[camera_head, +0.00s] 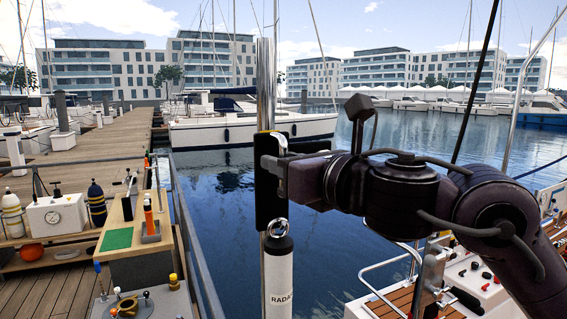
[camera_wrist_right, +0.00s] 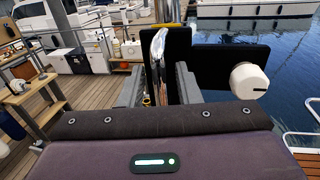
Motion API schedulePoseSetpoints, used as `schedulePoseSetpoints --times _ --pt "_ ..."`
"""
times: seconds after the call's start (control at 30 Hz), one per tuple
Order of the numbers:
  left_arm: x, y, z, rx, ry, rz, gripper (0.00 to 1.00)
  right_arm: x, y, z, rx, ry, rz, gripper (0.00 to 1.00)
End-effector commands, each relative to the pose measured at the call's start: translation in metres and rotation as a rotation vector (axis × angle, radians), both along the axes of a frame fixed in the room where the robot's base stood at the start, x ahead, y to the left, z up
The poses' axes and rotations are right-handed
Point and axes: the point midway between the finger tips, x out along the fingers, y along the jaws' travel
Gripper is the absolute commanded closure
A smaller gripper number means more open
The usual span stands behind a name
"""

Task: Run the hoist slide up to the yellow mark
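The hoist slide is a black plate (camera_head: 268,205) on a vertical silver rail (camera_head: 265,85), with a white cylinder marked RADAR (camera_head: 279,280) below it. A silver handle (camera_wrist_right: 158,60) stands out from the slide. A small yellow band (camera_head: 266,132) shows at the plate's top edge; yellow also shows behind the plate top in the right wrist view (camera_wrist_right: 165,26). My right gripper (camera_head: 277,167) is at the slide from the right. In the wrist view its fingers (camera_wrist_right: 159,80) stand apart on either side of the handle, with gaps visible. My left gripper is not seen.
A bench (camera_head: 130,232) with a green mat stands left on the wooden dock, near several cylinders and a gauge box (camera_head: 57,215). A metal railing (camera_head: 195,245) runs beside the water. A boat deck with controls (camera_head: 475,275) lies below my right arm.

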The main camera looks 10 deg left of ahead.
Motion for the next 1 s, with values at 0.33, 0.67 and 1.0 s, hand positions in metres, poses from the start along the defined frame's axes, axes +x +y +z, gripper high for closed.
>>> schedulePoseSetpoints --times 0.33,0.67,1.0 --pt "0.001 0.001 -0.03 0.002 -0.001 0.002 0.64 -0.038 -0.042 -0.002 0.002 -0.006 -0.002 0.7" --pt "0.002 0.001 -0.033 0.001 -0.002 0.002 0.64 -0.048 -0.052 0.001 0.001 -0.001 -0.001 0.7" --pt "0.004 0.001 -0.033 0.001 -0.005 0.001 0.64 -0.037 -0.052 -0.023 0.124 0.113 -0.013 0.7"
